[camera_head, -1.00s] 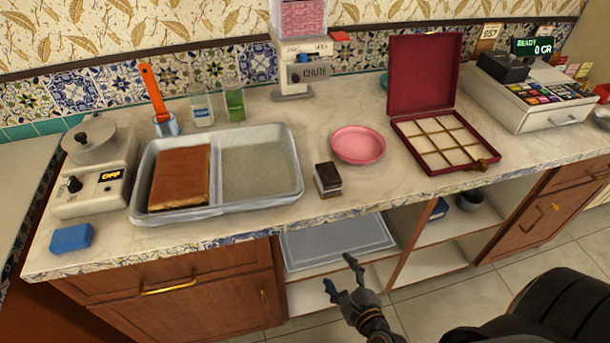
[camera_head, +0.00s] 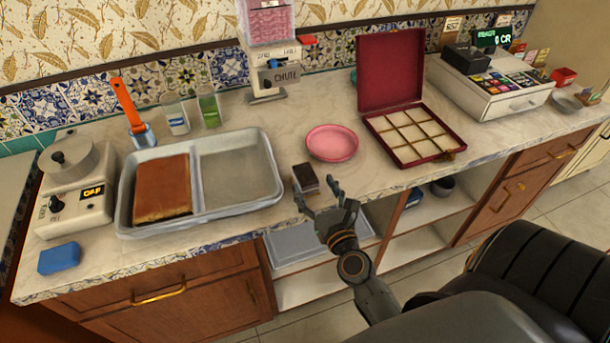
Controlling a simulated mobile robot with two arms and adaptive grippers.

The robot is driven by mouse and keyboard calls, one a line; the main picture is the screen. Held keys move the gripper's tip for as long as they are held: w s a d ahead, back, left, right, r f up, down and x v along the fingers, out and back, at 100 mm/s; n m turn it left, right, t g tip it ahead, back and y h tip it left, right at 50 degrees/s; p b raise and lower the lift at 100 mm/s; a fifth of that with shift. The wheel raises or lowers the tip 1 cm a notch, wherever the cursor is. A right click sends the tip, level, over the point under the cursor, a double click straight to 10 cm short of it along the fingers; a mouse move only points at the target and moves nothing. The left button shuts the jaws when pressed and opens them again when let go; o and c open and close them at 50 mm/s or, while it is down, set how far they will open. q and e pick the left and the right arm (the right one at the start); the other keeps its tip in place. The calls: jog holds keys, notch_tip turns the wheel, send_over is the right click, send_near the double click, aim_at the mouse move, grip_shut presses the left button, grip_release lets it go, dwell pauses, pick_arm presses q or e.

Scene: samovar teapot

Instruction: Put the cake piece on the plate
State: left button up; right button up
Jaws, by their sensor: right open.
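A small dark-topped cake piece (camera_head: 305,178) sits on the counter near its front edge, just left of the pink plate's near side. The round pink plate (camera_head: 332,143) lies empty on the counter behind it. My right gripper (camera_head: 316,197) is open and empty in front of the counter edge, just nearer than the cake piece and slightly to its right. Its fingers point toward the counter. I cannot tell whether a fingertip touches the cake. My left gripper is not in view.
A metal tray (camera_head: 268,165) with a large brown cake slab (camera_head: 163,188) stands to the left. An open red compartment box (camera_head: 392,85) stands right of the plate. A chute dispenser (camera_head: 278,75) is behind. A blue sponge (camera_head: 59,258) lies at the front left.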

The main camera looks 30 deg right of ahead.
aim_at(300, 165)
jog(key=x, duration=0.2)
jog(key=p+x, duration=0.1)
jog(key=x, duration=0.1)
jog(key=shift+w+a, duration=0.2)
jog(key=shift+w, duration=0.05)
jog(key=shift+w+d+f, duration=0.1)
jog(key=shift+w+f, duration=0.05)
jog(key=shift+w, duration=0.35)
jog(key=c, duration=1.4)
